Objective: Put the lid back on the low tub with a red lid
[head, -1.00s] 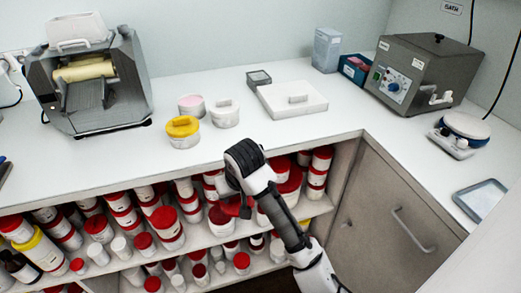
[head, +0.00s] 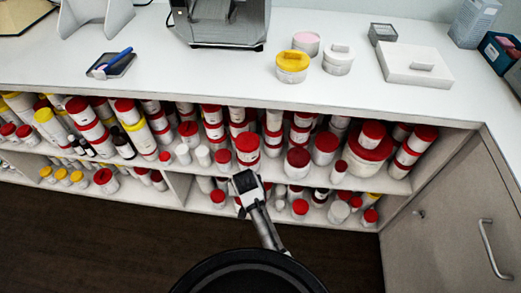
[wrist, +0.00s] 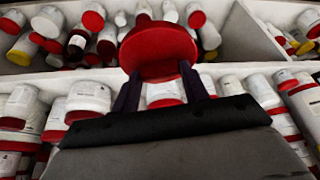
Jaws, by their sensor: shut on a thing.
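My gripper (wrist: 160,74) is shut on a red lid (wrist: 158,45) with a raised handle, seen close up in the wrist view. In the head view my gripper (head: 246,183) is in front of the shelves, below the counter edge; the lid cannot be made out clearly there. A low open tub (head: 306,45) with pink contents stands on the counter, up and right of my gripper. A yellow-lidded tub (head: 291,75) and a white-lidded tub (head: 338,66) stand beside it. No low tub wearing a red lid shows on the counter.
Shelves (head: 190,185) below the counter are packed with red-lidded jars. The white counter (head: 200,70) is clear in front of the mill (head: 218,25). A flat white box (head: 418,65) and small grey box (head: 382,34) stand right of the tubs. A cabinet (head: 450,215) closes the right side.

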